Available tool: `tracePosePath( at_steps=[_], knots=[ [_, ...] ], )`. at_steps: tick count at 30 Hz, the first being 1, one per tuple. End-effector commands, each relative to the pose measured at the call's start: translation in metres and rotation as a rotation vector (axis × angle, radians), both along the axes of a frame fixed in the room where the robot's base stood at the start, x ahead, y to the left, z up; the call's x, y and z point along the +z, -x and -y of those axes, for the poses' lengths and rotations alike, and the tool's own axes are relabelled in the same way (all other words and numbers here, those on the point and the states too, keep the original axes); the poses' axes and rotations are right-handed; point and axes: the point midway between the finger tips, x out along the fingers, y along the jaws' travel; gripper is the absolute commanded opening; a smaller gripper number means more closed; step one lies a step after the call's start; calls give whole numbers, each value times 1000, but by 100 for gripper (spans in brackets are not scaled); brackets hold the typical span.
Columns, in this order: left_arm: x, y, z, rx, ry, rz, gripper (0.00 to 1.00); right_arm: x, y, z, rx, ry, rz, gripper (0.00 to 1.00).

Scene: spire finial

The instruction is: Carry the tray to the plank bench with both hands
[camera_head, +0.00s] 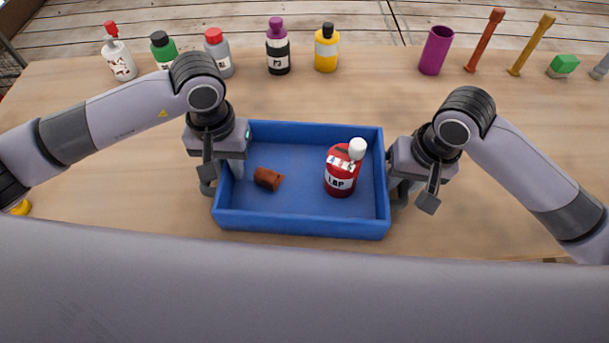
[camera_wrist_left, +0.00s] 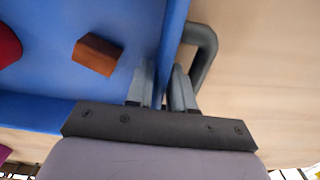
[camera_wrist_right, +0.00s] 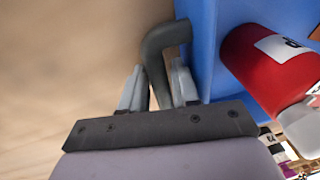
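The blue tray (camera_head: 300,222) sits level on the wooden table in front of me, with a dark grey handle at each end. In the head view, my left gripper (camera_head: 224,172) is at its left end. In the left wrist view, one finger is inside the tray and one outside, close against the wall (camera_wrist_left: 172,40), with the left handle (camera_wrist_left: 207,48) beyond. My right gripper (camera_head: 400,182) is at the right end. In the right wrist view, its fingers are close on both sides of the right handle (camera_wrist_right: 157,58). The plank bench cannot be identified.
Inside the tray are a red bottle (camera_head: 341,178) with a white cap and a small brown block (camera_head: 268,179). Several bottles, a purple cup (camera_head: 435,50), two sticks and a green block (camera_head: 563,66) stand along the table's far edge. The table between them and the tray is clear.

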Motion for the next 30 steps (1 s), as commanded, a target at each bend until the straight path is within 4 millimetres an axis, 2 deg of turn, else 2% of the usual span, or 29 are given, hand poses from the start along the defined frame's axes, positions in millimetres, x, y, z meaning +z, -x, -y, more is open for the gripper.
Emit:
tracePosePath(
  at_steps=[5,6,8,9,22,30],
  knots=[
    [0,0,0,0,0,0,22,0,0,0,0,0,0,30],
    [0,0,0,0,0,0,16,0,0,0,0,0,0,24],
    [0,0,0,0,0,0,0,0,0,0,0,0,0,4],
    [0,0,0,0,0,0,0,0,0,0,0,0,0,0],
    [4,-1,0,0,1,2,0,4,-1,0,-4,-1,2,0],
    [20,0,0,0,2,2,0,20,-1,0,-5,-1,2,0]
  ],
)
